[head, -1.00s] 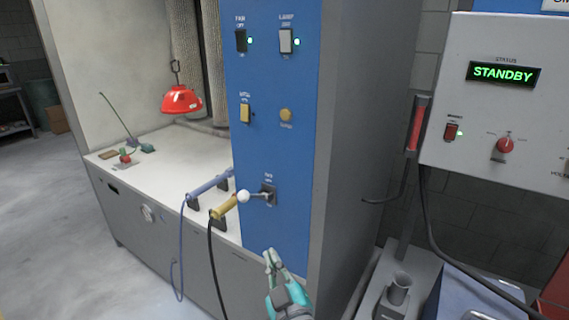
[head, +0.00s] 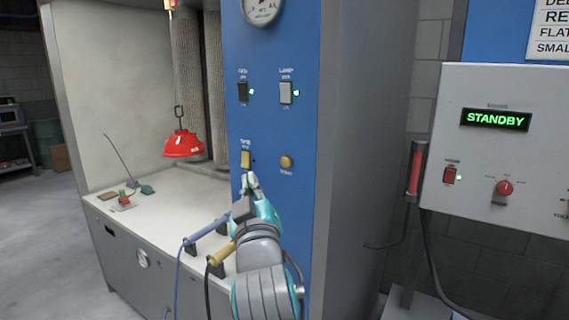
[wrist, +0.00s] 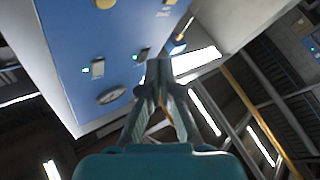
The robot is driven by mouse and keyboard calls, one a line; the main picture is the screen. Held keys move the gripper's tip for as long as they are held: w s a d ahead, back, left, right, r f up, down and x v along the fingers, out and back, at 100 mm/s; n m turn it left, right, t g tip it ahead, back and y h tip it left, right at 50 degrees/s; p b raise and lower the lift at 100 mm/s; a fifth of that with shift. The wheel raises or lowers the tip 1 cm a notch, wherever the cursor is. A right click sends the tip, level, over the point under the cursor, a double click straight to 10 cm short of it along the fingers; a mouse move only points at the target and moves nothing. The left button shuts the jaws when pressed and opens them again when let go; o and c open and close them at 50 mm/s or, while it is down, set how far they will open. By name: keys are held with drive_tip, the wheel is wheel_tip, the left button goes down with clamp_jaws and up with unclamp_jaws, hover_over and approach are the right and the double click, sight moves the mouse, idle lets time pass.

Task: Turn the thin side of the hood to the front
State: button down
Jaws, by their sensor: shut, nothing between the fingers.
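The red hood (head: 183,145) hangs from a hook above the white bench, left of the blue panel in the head view. Its wide rim is down and its top narrows to the hook. I cannot tell which side is thin. My gripper (head: 250,182) is in front of the blue panel, just below the yellow switch, to the right of the hood and apart from it. In the wrist view my gripper (wrist: 163,92) has its fingers together with nothing between them. I cannot make out the hood in the wrist view.
The blue panel (head: 275,50) with switches, a yellow button and a gauge stands close by my arm. Blue and yellow handled tools (head: 208,232) rest on stands at the bench's front right. Small items lie on the bench's left. A grey STANDBY box (head: 510,150) is at right.

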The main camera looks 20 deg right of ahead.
sight(285, 162)
drive_tip(key=shift+r, duration=0.35)
drive_tip(key=shift+d, duration=0.1)
drive_tip(key=shift+w+d, duration=0.85)
drive_tip(key=shift+d, duration=0.3)
drive_tip(key=shift+w+d, duration=0.9)
drive_tip(key=shift+d, duration=0.3)
drive_tip(key=shift+w+d, duration=0.85)
drive_tip(key=shift+d, duration=0.3)
drive_tip(key=shift+w+d, duration=0.25)
drive_tip(key=shift+d, duration=0.05)
